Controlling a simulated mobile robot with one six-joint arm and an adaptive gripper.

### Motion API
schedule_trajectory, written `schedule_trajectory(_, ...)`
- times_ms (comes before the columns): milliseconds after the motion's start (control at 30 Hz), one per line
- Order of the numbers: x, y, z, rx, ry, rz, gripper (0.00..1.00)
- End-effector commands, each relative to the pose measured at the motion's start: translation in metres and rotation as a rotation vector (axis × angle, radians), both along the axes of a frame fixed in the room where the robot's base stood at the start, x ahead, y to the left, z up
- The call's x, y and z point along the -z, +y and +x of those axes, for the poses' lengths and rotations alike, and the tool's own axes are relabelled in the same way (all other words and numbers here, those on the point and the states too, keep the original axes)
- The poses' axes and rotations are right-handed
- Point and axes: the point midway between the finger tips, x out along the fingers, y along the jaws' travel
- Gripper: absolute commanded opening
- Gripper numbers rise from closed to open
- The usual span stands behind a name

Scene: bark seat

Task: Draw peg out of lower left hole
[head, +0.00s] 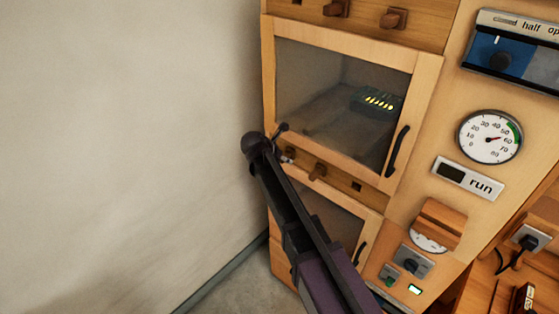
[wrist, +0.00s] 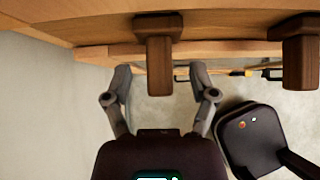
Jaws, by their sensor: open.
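The lower rail under the upper cabinet door carries brown wooden pegs. Its left peg (wrist: 158,65) sticks out of the wood in the wrist view, between the two fingers of my gripper (wrist: 160,80). The fingers are open, with a gap on each side of the peg, apart from it. In the head view my gripper (head: 284,143) is at the left end of this rail and mostly hides the left peg and its hole. A second peg (head: 317,172) sits to the right; it also shows in the wrist view (wrist: 300,55).
A square empty hole (head: 356,187) is at the rail's right. The glazed upper door (head: 425,80) has a black handle (head: 397,150). Above it are two more pegs (head: 335,8) (head: 393,18). A gauge (head: 490,137) is at right. A bare wall (head: 120,130) is at left.

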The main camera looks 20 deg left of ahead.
Motion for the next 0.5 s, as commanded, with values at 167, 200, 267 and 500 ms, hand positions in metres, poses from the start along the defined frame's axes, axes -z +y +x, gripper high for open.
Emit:
schedule_trajectory(167,0.0075,-0.0021,0.0058,0.0,0.0,0.0,0.74)
schedule_trajectory(200,0.008,-0.0023,0.0064,0.0,0.0,0.0,0.74)
schedule_trajectory(267,0.0085,-0.0027,0.0071,0.0,0.0,0.0,0.74)
schedule_trajectory(500,0.0085,-0.0028,0.0076,0.0,0.0,0.0,0.74)
